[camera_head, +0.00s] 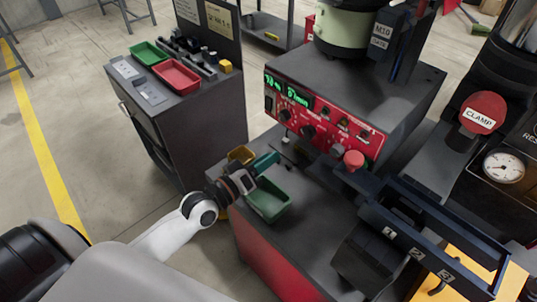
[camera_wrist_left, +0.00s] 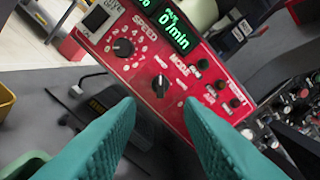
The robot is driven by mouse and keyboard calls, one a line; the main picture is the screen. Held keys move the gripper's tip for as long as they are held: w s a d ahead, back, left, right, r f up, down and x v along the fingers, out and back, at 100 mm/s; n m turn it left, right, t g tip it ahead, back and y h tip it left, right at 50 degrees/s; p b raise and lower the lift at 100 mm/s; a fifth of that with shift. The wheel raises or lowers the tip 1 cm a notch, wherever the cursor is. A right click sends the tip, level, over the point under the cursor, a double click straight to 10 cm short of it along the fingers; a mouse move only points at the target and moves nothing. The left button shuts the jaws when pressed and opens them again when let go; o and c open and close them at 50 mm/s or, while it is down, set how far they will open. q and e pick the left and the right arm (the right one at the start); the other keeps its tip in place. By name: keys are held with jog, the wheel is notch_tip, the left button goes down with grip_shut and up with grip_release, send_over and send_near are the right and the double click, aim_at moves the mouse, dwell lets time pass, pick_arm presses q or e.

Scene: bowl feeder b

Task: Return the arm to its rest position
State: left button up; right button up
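My left arm reaches in from the left in the head view. Its gripper (camera_head: 265,164) is above the grey bench top, close to the red control panel (camera_head: 322,122) and over the far side of a green tray (camera_head: 269,200). In the left wrist view, the two teal fingers of my left gripper (camera_wrist_left: 158,118) stand wide apart with nothing between them. Beyond them is the red panel with its knobs, including a black knob (camera_wrist_left: 160,86) and a lit green display (camera_wrist_left: 178,30). My right gripper does not show in either view.
A yellow tray (camera_head: 241,155) sits beside my left wrist. A dark cart (camera_head: 195,118) with green and red trays stands at the left. A dark rail frame (camera_head: 440,232) and a red clamp button (camera_head: 482,112) are at the right. Open floor lies at the left.

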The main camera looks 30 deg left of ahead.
pick_arm(q)
jog(key=s+d+f+m+g+y, duration=0.1)
jog(key=s+d+f+m+g, duration=0.4)
jog(key=s+f+g, duration=0.15)
jog(key=s+a+f+m+g+y, duration=0.1)
jog(key=s+a+f+g+y, duration=0.2)
jog(key=s, duration=0.5)
jog(key=s+a+f+m+g+y, duration=0.1)
jog(key=s+f+g+y, duration=0.1)
jog(key=s+g, duration=0.35)
notch_tip(320, 180, down, 24)
jog(key=s, duration=0.3)
jog(key=s+a+f+g, duration=0.1)
jog(key=s+a+f, duration=0.1)
jog(key=s+f, duration=1.4)
jog(key=shift+s+a+f+m, duration=0.2)
jog(key=shift+a+f+m, duration=0.1)
jog(key=shift+f, duration=0.4)
